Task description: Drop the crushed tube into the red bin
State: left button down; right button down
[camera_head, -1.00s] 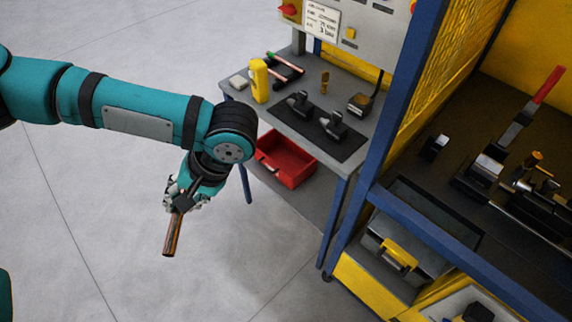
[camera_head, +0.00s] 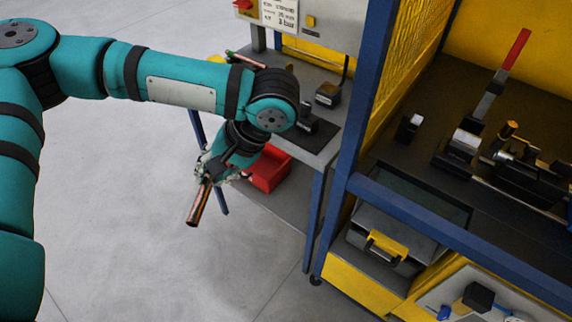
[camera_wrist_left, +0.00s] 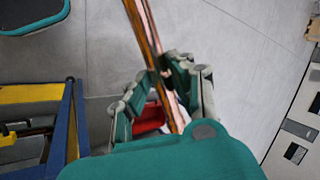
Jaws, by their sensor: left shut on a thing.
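My left gripper (camera_head: 208,172) is shut on the copper tube (camera_head: 197,206), which hangs tilted below the fingers over the floor. In the left wrist view the tube (camera_wrist_left: 144,32) runs between the fingers (camera_wrist_left: 160,85); I cannot make out its crushed part. The red bin (camera_head: 268,172) sits on the lower shelf under the workbench, just to the right of and behind my left gripper in the head view, partly hidden by my arm. A bit of red bin (camera_wrist_left: 149,118) also shows between the fingers in the wrist view. My right gripper is not in view.
The grey workbench (camera_head: 318,142) with blue legs stands above the bin's shelf. A blue frame post (camera_head: 365,110) and a yellow-and-blue machine cell are to the right. A grey case with a yellow handle (camera_head: 387,246) sits low there. Floor (camera_head: 120,220) at the left is clear.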

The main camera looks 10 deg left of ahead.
aim_at(256, 166)
jog(key=j+z, duration=0.4)
jog(key=j, duration=0.25)
jog(key=j+z, duration=0.4)
jog(key=j, duration=0.3)
